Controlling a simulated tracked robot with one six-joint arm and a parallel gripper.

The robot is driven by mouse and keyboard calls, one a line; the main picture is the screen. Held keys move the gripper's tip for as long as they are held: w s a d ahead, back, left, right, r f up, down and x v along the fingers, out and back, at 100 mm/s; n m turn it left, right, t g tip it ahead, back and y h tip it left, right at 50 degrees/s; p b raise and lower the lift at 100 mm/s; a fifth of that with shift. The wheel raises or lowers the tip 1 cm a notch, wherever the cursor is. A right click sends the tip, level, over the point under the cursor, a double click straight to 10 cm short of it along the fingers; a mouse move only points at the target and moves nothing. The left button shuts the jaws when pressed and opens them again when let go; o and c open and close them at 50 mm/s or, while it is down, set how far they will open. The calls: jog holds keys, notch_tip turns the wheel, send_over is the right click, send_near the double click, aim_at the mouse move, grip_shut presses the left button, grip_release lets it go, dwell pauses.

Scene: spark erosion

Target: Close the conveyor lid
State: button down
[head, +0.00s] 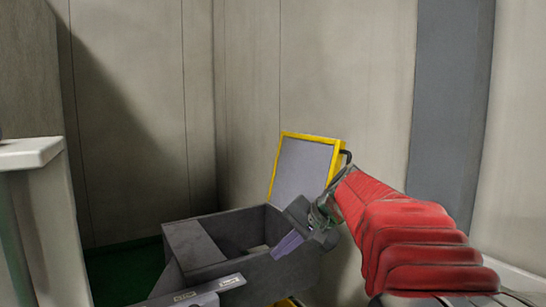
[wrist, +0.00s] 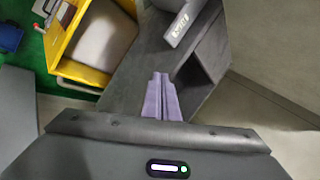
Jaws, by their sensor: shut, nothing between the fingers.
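A grey box-shaped conveyor housing (head: 205,242) stands low in the head view, with a dark open compartment in its top. A grey panel with a yellow frame (head: 303,170), which looks like the lid, stands raised and slightly tilted behind its right end. My gripper (head: 277,254) is shut and empty, its purple fingers over the right front of the housing, in front of and below the panel. I cannot tell whether they touch the housing. In the wrist view my gripper (wrist: 160,76) points at the grey housing (wrist: 130,85), with the dark opening to its right.
A pale counter (head: 28,152) stands at the left in the head view. Plain walls (head: 140,100) close off the back.

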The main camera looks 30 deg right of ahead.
jog(key=w+d+r+m+t, duration=0.1)
jog(key=d+r+m+t, duration=0.15)
jog(key=d, duration=1.25)
jog(key=w+d+r+m+t, duration=0.1)
jog(key=d+r+m+t, duration=0.2)
jog(key=d, duration=1.1)
jog(key=s+d+r+t+y, duration=0.1)
jog(key=s+d+r+t, duration=0.3)
jog(key=d+r, duration=0.4)
notch_tip(320, 180, up, 4)
jog(key=shift+d+f+m+t+y, duration=0.15)
jog(key=shift+m+t+y, duration=0.2)
jog(key=shift+m, duration=0.1)
jog(key=w+a+r, duration=0.1)
jog(key=w+a, duration=0.5)
jog(key=w, duration=0.3)
jog(key=shift+w+a+r, duration=0.25)
jog(key=shift+a, duration=0.05)
